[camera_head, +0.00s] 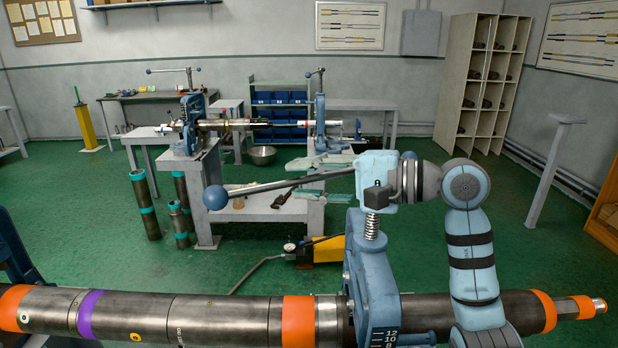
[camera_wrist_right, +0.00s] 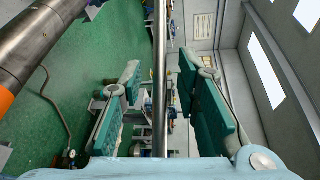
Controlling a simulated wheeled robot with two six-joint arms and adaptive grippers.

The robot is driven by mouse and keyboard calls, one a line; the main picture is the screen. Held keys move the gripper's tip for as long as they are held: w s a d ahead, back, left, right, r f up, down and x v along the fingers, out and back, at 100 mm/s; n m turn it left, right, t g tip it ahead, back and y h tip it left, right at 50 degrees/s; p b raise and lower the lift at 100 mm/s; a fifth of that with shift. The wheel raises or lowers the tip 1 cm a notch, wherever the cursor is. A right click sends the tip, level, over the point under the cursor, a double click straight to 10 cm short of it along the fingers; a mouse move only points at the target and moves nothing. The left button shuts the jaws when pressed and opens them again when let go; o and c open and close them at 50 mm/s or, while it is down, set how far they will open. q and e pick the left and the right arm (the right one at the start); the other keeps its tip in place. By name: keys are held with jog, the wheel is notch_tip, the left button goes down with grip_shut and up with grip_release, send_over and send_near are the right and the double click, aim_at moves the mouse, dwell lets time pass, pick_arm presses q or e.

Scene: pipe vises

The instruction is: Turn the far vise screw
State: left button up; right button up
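The nearest blue vise (camera_head: 372,275) stands at the lower right, clamped around a long grey pipe (camera_head: 220,315). Its threaded screw (camera_head: 375,228) rises above the body. A grey handle bar (camera_head: 262,187) with blue ball ends crosses the screw's top, slanting toward the lower left. My right gripper (camera_head: 312,181) reaches in from the right over the screw and hides the bar's middle. In the right wrist view, its teal-padded fingers (camera_wrist_right: 160,85) are apart, one on each side of the bar (camera_wrist_right: 160,40), with gaps. My left gripper is not in view.
A yellow-and-black pump (camera_head: 322,249) sits on the green floor. Dark pipes (camera_head: 145,205) stand beside the bench.

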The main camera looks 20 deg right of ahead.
grip_shut()
jog(key=shift+f, duration=0.1)
jog(key=s+n+g+y+b, duration=0.1)
jog(key=s+g, duration=0.1)
jog(key=s+d+n+g+y+b, duration=0.1)
jog(key=n+g, duration=0.1)
jog(key=shift+s+d, duration=0.2)
jog(key=shift+s, duration=0.15)
jog(key=shift+o, duration=0.9)
grip_release()
